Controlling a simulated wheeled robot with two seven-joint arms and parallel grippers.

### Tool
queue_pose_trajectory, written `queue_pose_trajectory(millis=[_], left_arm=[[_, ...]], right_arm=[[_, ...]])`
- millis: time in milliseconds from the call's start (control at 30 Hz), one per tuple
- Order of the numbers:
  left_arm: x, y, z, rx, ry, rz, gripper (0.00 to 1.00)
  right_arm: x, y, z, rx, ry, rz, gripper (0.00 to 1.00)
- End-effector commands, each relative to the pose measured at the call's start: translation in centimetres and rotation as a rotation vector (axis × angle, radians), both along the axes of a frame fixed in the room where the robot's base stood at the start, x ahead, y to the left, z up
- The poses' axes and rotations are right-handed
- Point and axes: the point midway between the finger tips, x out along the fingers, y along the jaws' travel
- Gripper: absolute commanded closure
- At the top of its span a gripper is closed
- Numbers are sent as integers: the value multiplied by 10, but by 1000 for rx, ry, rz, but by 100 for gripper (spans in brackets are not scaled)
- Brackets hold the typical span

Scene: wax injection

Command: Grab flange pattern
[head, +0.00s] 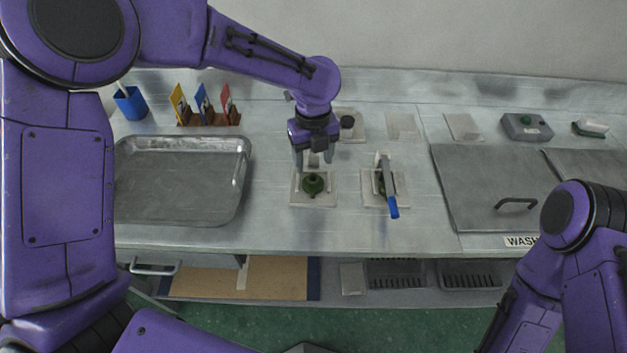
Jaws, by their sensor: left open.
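A dark green flange pattern (313,185), round with a raised middle, lies on a light square pad (328,201) on the metal bench. My left gripper (314,165) points down just above and behind it. Its fingers are apart, and nothing shows between them. A second green piece (379,183) lies on another pad (370,203) to the right, partly hidden by a blue-handled tool (391,206) lying across it. My right arm is at the lower right, and its gripper is outside the picture.
A metal tray (185,142) stands on the left of the bench. Behind are a blue cup (130,103), a rack of coloured cards (207,120), and a small dark round thing (347,122) on a pad. A lidded wash basin (480,165) and a control box (527,127) are on the right.

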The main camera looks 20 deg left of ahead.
Motion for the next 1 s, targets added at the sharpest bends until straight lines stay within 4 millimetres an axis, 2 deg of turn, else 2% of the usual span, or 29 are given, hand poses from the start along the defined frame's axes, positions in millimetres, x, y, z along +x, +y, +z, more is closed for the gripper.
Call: queue_pose_trajectory(millis=[167,400,633,667,833,1000], left_arm=[[0,-1,-20,1,2,-4,37],[-1,2,-60,1,1,-1,37],[-1,3,-65,0,-1,0,37],[-1,3,-65,0,-1,1,40],[-1,3,-65,0,-1,1,96],[-1,3,-65,0,-1,2,97]], right_arm=[[0,0,6,0,0,0,57],[0,0,16,0,0,0,57],[0,0,15,0,0,0,57],[0,0,15,0,0,0,57],[0,0,15,0,0,0,57],[0,0,15,0,0,0,57]])
